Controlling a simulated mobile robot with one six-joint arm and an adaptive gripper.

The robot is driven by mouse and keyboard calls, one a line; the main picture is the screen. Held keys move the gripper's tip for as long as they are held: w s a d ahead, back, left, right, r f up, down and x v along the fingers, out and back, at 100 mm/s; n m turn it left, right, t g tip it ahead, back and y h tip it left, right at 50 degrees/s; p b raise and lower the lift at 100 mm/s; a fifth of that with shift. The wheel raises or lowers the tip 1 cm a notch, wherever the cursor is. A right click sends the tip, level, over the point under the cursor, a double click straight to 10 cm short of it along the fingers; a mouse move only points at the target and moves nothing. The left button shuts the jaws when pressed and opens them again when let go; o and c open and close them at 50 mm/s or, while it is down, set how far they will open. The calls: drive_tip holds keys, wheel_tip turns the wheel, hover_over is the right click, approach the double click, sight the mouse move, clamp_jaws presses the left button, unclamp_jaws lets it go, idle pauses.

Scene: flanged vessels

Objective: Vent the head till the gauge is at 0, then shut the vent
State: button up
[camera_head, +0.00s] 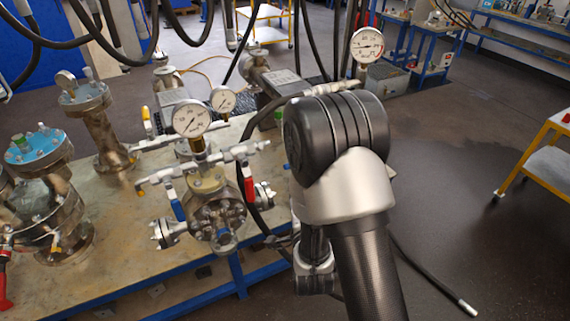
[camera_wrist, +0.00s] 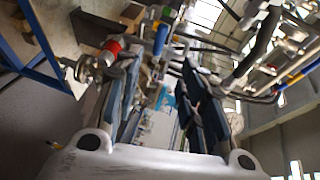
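In the head view a flanged vessel (camera_head: 216,212) stands at the bench's front edge with a white dial gauge (camera_head: 192,118) above it. The needle is too small to read surely. Its pipework carries a blue handle (camera_head: 177,205), a red handle (camera_head: 249,182) and a yellow-orange handle (camera_head: 145,114). Which one is the vent, I cannot tell. In the wrist view my gripper (camera_wrist: 162,75) is open, with nothing seen between the fingers. A red part (camera_wrist: 112,47) and a blue part (camera_wrist: 160,40) show beyond the fingertips. In the head view my arm hides the fingers.
A smaller gauge (camera_head: 223,99) and another gauge (camera_head: 367,45) stand behind. More vessels, one with a blue top (camera_head: 38,151), stand at the left of the bench (camera_head: 110,265). Hoses hang overhead. A black hose (camera_head: 430,272) lies on the floor at right, which is otherwise mostly clear.

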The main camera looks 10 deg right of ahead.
drive_tip(key=w+f, duration=0.1)
drive_tip(key=w, duration=0.4)
drive_tip(key=w+d+f+b, duration=0.1)
drive_tip(key=w, duration=0.5)
drive_tip(key=w+f, duration=0.1)
drive_tip(key=w, duration=0.4)
drive_tip(key=shift+w+d, duration=0.3)
drive_tip(key=shift+w, duration=0.05)
drive_tip(key=shift+c, duration=0.3)
clamp_jaws()
